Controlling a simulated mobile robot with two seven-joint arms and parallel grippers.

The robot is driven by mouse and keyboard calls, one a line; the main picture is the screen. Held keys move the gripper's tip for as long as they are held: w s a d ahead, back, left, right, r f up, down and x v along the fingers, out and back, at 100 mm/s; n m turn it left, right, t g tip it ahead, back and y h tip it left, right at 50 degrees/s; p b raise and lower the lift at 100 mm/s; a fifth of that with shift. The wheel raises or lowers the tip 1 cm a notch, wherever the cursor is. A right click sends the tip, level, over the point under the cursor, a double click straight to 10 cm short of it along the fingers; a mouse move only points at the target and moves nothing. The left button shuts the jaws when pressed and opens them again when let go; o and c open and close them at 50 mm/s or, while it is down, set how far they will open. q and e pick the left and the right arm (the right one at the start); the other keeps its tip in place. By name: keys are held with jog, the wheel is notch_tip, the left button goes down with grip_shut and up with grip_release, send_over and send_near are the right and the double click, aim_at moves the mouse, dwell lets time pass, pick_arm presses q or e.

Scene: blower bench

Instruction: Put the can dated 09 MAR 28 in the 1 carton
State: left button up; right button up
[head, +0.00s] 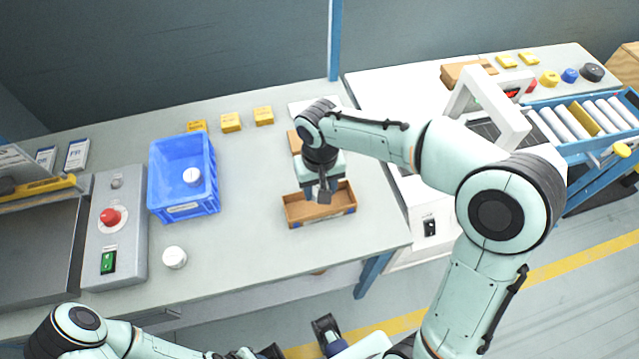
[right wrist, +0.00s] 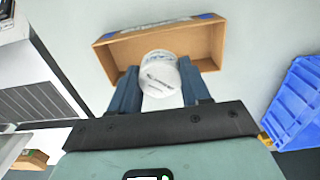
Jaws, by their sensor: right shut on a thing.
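My right gripper (head: 322,195) is shut on a white can, over the open brown carton (head: 293,215). In the right wrist view, the can (right wrist: 160,75) sits between the fingers (right wrist: 160,92) with its lid facing the camera. Small print shows on the lid, but I cannot read the date. The carton (right wrist: 205,42) lies just beyond the can and looks empty where visible. It has blue marks, and I cannot read a number. A second white can (head: 174,257) stands on the bench, and another (head: 192,176) is in the blue crate. My left gripper (head: 326,332) is low at the front, its jaws unclear.
The blue crate (head: 168,195) stands left of the carton, beside a control box (head: 130,190) with a red button. Another brown carton (head: 294,143) is partly hidden behind my right arm. Several yellow boxes (head: 231,122) line the back. Bench between crate and carton is clear.

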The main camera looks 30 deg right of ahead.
aim_at(320, 208)
jog(key=shift+f+b, duration=1.25)
jog(key=shift+f, duration=0.7)
jog(key=shift+f+b, duration=0.75)
jog(key=shift+f, duration=0.3)
jog(key=o, duration=1.1)
notch_tip(320, 208, up, 13)
jog(key=p, duration=0.2)
jog(key=shift+r+p, duration=0.2)
jog(key=shift+p, duration=0.1)
